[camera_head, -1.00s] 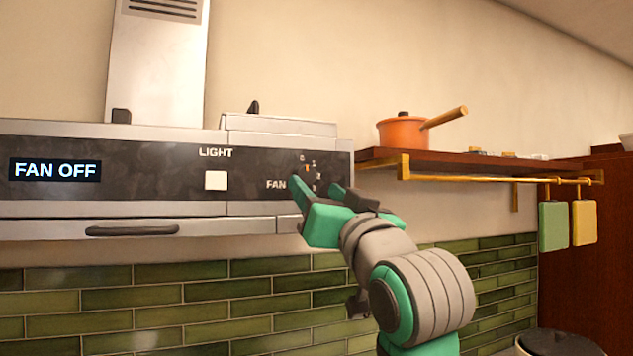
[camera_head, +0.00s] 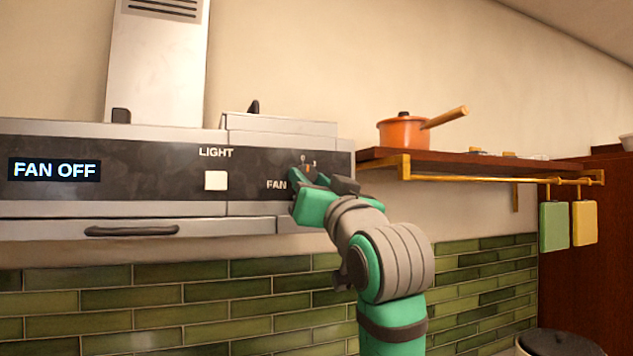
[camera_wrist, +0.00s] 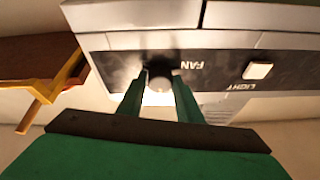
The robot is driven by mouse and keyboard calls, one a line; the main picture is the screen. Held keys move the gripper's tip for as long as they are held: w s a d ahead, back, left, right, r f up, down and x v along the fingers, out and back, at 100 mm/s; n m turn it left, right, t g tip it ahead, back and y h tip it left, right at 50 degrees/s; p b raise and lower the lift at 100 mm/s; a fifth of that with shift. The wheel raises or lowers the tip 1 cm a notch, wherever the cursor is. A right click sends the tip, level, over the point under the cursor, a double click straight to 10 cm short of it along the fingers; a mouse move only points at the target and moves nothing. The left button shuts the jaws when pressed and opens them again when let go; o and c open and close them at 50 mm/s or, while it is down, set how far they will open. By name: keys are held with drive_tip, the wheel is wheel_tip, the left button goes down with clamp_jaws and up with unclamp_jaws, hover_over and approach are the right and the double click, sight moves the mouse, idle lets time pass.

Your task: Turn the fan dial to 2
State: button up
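The fan dial is mostly hidden behind my gripper in the head view; only its orange mark and the numbers 0 and 1 beside it show. The display (camera_head: 55,170) on the hood reads FAN OFF.
A square white light button (camera_head: 215,180) sits left of the dial. The shelf (camera_head: 470,162) with an orange pot (camera_head: 402,132) is to the right of the hood. A green board (camera_head: 553,225) and a yellow board (camera_head: 585,222) hang from its rail.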

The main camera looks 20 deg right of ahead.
drive_tip(key=shift+d, duration=0.35)
drive_tip(key=shift+s+a+m+h, duration=0.15)
drive_tip(key=shift+a+m+h, duration=0.25)
drive_tip(key=shift+m, duration=0.1)
drive_tip(key=m+h, duration=0.1)
drive_tip(key=m, duration=0.2)
drive_tip(key=m+g+h, duration=0.1)
drive_tip(key=m+h, duration=0.1)
drive_tip(key=m, duration=0.2)
drive_tip(key=m+h, duration=0.2)
drive_tip(key=m, duration=0.2)
drive_tip(key=shift+a+r+g, duration=0.35)
drive_tip(key=shift+a+g, duration=0.05)
drive_tip(key=m+h, duration=0.1)
drive_tip(key=m, duration=0.1)
drive_tip(key=shift+d+m+g, duration=0.15)
drive_tip(key=shift+m+g, duration=0.25)
drive_tip(key=m, duration=0.1)
drive_tip(key=m+g, duration=0.1)
drive_tip(key=m, duration=0.3)
drive_tip(key=shift+a+r+g+h, duration=0.1)
drive_tip(key=shift+a+g+h, duration=0.2)
drive_tip(key=shift+g, duration=0.1)
drive_tip(key=shift+m+g, duration=0.5)
drive_tip(key=shift+m, duration=0.7)
drive_tip(key=shift+r, duration=0.1)
